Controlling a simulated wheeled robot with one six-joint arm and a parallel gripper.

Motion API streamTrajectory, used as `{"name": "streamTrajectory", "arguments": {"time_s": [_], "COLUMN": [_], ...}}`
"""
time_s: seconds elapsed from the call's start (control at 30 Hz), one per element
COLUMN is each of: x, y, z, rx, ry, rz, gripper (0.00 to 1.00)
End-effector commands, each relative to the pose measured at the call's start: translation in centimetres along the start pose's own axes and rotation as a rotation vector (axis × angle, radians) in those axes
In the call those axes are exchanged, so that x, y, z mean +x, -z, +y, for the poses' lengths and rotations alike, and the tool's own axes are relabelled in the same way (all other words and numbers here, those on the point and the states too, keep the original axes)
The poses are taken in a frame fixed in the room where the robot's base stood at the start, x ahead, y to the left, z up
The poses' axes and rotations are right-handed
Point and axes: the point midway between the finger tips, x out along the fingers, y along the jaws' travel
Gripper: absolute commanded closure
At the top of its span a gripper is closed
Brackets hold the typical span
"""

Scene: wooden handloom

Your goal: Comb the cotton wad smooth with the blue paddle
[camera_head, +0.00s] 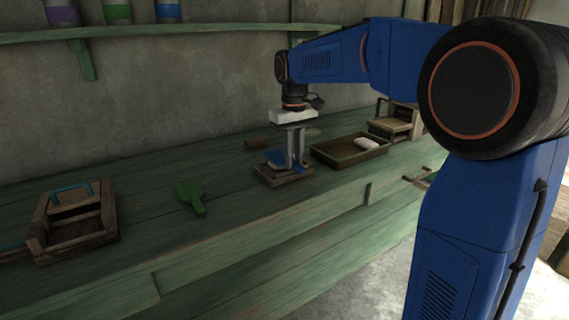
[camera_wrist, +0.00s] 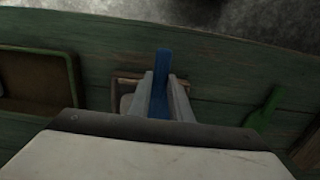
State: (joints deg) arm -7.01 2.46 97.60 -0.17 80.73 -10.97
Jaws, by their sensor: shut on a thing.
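The blue paddle (camera_head: 276,158) is in my gripper (camera_head: 293,168), over a small wooden tray (camera_head: 284,179) on the green bench. My gripper points straight down and is shut on the paddle's handle. In the wrist view the blue paddle (camera_wrist: 160,80) stands between the two grey fingers (camera_wrist: 160,95). A corner of the small tray (camera_wrist: 125,82) shows behind them. I cannot tell whether the paddle touches what lies in the tray. A white wad (camera_head: 367,143) lies in a larger shallow tray to the right.
The larger tray (camera_head: 349,158) stands close to the right of the small tray; its edge also shows in the wrist view (camera_wrist: 73,85). A green paddle (camera_head: 192,197) lies to the left. A wooden frame with a blue handle (camera_head: 70,188) stands further left. Bare bench lies between them.

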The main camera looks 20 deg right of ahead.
Motion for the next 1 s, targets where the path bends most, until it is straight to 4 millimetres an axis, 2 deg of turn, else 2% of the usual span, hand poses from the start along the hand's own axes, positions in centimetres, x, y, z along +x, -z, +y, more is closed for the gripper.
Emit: {"name": "streamTrajectory", "arguments": {"time_s": [0.6, 1.0], "x": [0.2, 0.2], "y": [0.0, 0.0], "z": [4.5, 4.8], "rx": [0.001, 0.000], "ry": [0.000, 0.000], "rz": [-0.001, -0.001], "gripper": [1.00, 1.00]}}
